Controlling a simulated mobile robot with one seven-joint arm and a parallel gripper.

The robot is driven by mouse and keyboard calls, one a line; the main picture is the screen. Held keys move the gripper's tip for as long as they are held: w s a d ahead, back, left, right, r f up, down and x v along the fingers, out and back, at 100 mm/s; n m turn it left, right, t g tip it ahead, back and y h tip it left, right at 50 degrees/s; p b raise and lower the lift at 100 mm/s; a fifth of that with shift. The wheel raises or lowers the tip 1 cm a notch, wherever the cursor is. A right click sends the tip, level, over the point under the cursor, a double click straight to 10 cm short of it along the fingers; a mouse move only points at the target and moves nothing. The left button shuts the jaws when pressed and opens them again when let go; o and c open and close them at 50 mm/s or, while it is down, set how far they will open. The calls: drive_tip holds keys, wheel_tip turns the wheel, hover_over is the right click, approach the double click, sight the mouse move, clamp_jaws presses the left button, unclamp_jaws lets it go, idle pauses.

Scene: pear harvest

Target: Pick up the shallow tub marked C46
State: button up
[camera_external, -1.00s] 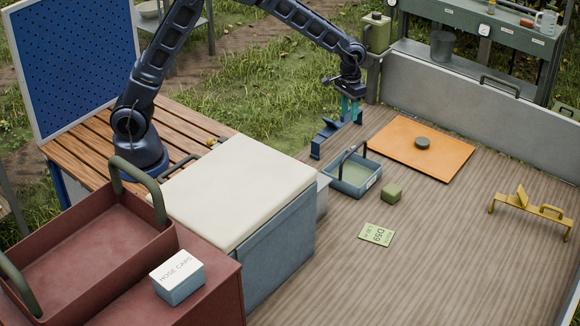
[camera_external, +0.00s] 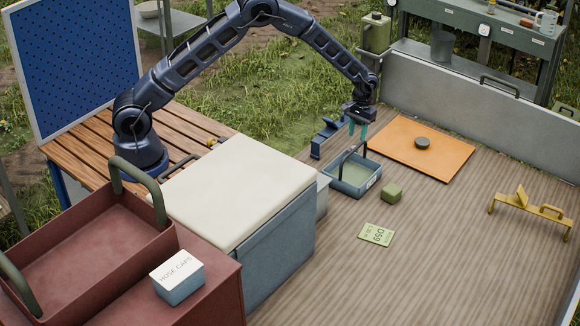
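A shallow blue-grey tub (camera_external: 341,184) with a green inside stands on the plank floor. A dark hoop handle (camera_external: 346,158) rises over it. A pale label (camera_external: 372,182) sits on its right side, but the writing is too small to read. My gripper (camera_external: 358,134) points down above the tub, close to the top of the handle. Its two teal fingers are apart, with nothing visible between them. I cannot tell whether the fingers touch the handle or stand around it.
A green block (camera_external: 391,193) sits right of the tub, and a green card (camera_external: 376,235) lies in front. A blue stand (camera_external: 328,138) is behind left. An orange mat (camera_external: 446,158) bears a dark disc (camera_external: 422,143). A cream-topped cabinet (camera_external: 240,185) is left. The right floor is mostly clear.

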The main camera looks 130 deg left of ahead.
sight(354, 149)
drive_tip(key=f, duration=0.5)
drive_tip(key=d+f, duration=0.1)
drive_tip(key=f, duration=0.2)
drive_tip(key=shift+s+f, duration=0.15)
drive_tip(key=shift+c, duration=0.4)
clamp_jaws()
idle(0.9)
